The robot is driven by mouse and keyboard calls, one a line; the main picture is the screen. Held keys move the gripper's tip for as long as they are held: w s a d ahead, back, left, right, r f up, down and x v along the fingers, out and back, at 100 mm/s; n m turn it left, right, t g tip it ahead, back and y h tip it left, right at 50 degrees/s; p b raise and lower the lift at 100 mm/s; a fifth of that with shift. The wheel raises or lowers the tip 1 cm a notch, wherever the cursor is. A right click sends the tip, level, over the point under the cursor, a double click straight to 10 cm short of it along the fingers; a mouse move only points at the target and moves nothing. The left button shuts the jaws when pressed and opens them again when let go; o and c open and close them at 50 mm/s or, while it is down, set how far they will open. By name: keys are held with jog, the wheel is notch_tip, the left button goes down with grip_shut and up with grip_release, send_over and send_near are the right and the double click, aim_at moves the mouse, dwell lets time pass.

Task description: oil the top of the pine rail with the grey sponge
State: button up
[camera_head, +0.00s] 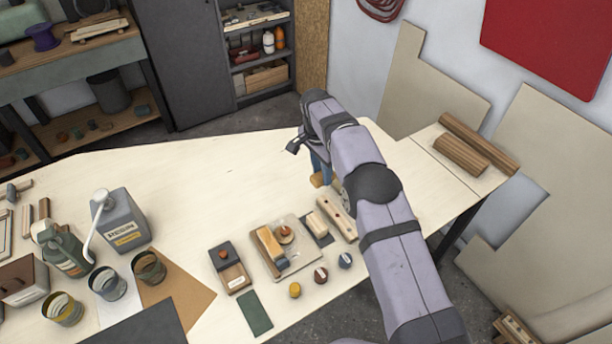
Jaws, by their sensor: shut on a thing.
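My gripper (319,165) is over the far right part of the pale table, its blue fingers pointing down and partly behind my arm. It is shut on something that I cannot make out. A small tan wooden piece (317,181) shows right below the fingers, mostly hidden by my arm; it may be an end of the pine rail. Whether the fingers touch it is unclear. I cannot pick out the grey sponge for certain.
A board (290,270) with wooden blocks, a pale wooden piece with dark spots (338,216) and small round pots (345,260) lie near the front edge. A resin can (122,222) and tins (108,284) stand left. The table's middle is clear.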

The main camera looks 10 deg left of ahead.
jog(key=shift+w+d+f+m, duration=0.1)
jog(key=shift+w+d+m, duration=0.1)
jog(key=shift+d+m, duration=0.1)
jog(key=shift+f+b, duration=2.55)
jog(key=shift+f, duration=1.3)
jog(key=shift+s+d+f, duration=0.2)
jog(key=shift+s+d, duration=0.2)
jog(key=shift+c, duration=0.4)
jog(key=shift+s+d+b, duration=1.65)
jog(key=shift+s+d, duration=3.8)
jog(key=shift+w+a+p, duration=1.8)
jog(key=shift+w+a, duration=4.05)
jog(key=shift+a, duration=0.1)
notch_tip(320, 180, up, 8)
jog(key=p, duration=0.4)
jog(key=shift+d+r+p, duration=0.1)
jog(key=shift+p, duration=0.3)
